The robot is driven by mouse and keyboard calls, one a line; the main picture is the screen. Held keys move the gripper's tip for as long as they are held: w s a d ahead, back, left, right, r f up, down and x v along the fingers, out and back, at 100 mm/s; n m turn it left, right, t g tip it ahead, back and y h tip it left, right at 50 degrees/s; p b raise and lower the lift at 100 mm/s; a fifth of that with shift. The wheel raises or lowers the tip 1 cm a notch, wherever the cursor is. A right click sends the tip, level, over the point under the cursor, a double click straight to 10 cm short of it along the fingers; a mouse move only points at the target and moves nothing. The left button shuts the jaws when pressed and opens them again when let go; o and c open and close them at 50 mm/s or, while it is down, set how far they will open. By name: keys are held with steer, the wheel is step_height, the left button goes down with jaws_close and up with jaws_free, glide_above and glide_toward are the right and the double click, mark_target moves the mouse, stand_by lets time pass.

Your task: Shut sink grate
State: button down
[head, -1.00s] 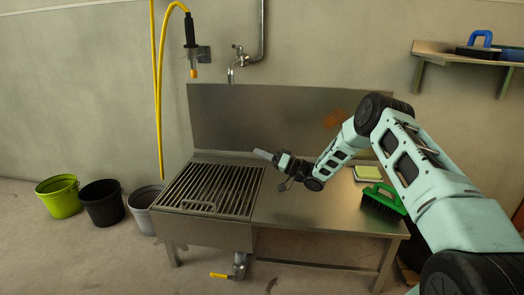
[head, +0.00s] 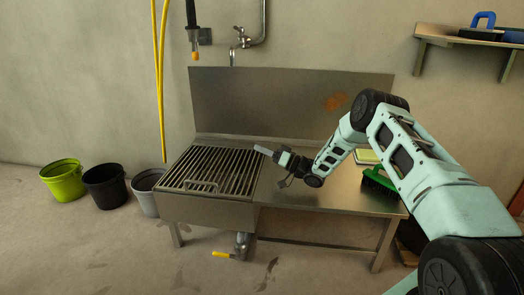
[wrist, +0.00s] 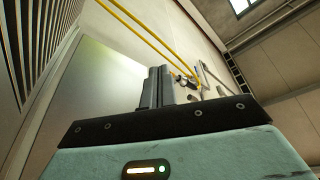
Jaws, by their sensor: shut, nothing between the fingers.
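The sink grate (head: 210,168) is a dark barred panel with a loop handle (head: 201,187) at its front edge. It lies flat over the sink basin (head: 205,210) at the left end of the steel bench. Its bars also show at the left edge of the wrist view (wrist: 38,45). My gripper (head: 263,150) is shut and empty, above the right rear side of the grate and pointing left. In the wrist view my gripper's fingers (wrist: 158,88) are together. Whether the fingertips touch the grate cannot be told.
A green brush (head: 379,183) and a sponge (head: 366,157) lie on the bench's right part, beside my arm. A steel backsplash (head: 270,105) and tap (head: 240,40) stand behind. A yellow hose (head: 160,90) hangs at left. Buckets (head: 104,187) stand left of the sink.

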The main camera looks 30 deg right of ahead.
steer(key=p+v, duration=0.3)
steer(key=v, duration=0.5)
steer(key=w+a+r+g+h, duration=0.1)
steer(key=w+a+r+h, duration=0.2)
steer(key=a+r, duration=0.35)
steer(key=w+a+r+g+h, duration=0.1)
steer(key=w+a+r+h, duration=0.15)
steer(key=a, duration=0.65)
steer(key=s+a+r+n+g+h+p, duration=0.25)
steer(key=s+a+r+g, duration=0.2)
steer(key=s+a, duration=0.4)
steer(key=s+a+r+n+g+h, duration=0.1)
steer(key=s+a+g, duration=0.15)
steer(key=s, duration=0.45)
steer(key=s+a+r+g+h, duration=0.1)
steer(key=s+a+r, duration=0.15)
steer(key=s, duration=0.35)
steer(key=s+a+r+n+g+h, duration=0.1)
steer(key=s+a, duration=0.2)
steer(key=s, duration=0.4)
steer(key=s+d+r+n+g+h, duration=0.1)
steer(key=s+d+g, duration=0.1)
steer(key=s, duration=0.9)
steer(key=s+d+n+g+h, duration=0.1)
steer(key=s+g+h, duration=0.15)
steer(key=s, duration=0.85)
step_height(320, 180, up, 38)
steer(key=p, duration=3.8)
steer(key=shift+w+y+p, duration=0.35)
steer(key=shift+w, duration=0.1)
